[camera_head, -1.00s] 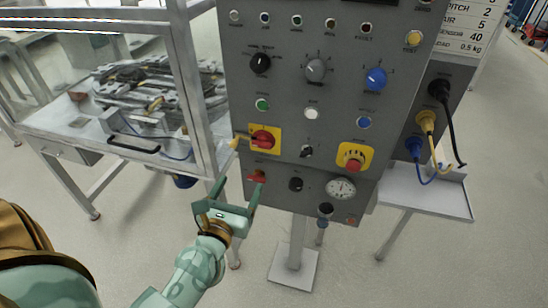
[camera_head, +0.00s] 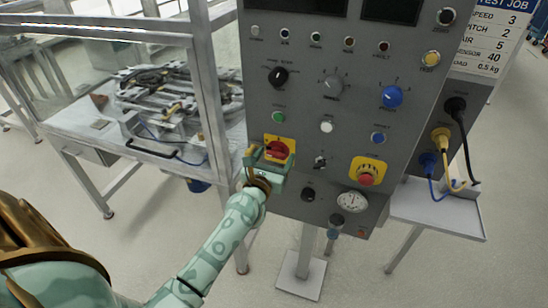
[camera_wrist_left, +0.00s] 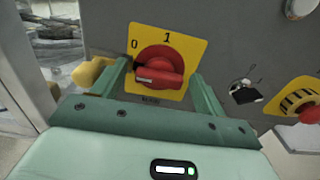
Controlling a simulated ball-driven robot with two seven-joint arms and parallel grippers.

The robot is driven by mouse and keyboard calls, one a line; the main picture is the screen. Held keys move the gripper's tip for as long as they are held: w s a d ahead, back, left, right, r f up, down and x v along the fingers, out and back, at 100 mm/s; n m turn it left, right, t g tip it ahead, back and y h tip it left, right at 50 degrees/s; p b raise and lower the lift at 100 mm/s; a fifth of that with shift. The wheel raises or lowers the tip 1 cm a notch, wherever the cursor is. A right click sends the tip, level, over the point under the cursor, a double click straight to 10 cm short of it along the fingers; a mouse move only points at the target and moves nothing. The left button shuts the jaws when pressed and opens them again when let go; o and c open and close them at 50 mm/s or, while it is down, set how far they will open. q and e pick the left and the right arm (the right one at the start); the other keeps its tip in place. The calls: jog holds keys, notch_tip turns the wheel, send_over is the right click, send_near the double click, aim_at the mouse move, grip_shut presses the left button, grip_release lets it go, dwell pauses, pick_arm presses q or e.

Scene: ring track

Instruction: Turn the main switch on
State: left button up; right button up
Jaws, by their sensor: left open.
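The main switch (camera_head: 278,149) is a red rotary handle on a yellow plate at the lower left of the grey control panel. In the left wrist view the handle (camera_wrist_left: 160,68) lies nearly level, its pale mark toward the left, on the side of the 0; the 1 is at the top of the plate. My left gripper (camera_head: 269,156) is open just in front of the switch. Its fingers (camera_wrist_left: 160,82) are on either side of the handle's lower part in the picture; I cannot tell whether they touch it. My right gripper is not in view.
A red button on a yellow plate (camera_head: 367,177) is right of the switch. A yellow object (camera_wrist_left: 93,72) sits by the left finger. A metal-framed machine (camera_head: 215,100) stands left of the panel. A small shelf (camera_head: 436,212) and plugged cables (camera_head: 441,141) are at the right.

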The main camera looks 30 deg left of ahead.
pick_arm(q)
jog(key=shift+c, duration=0.3)
jog(key=c, duration=0.9)
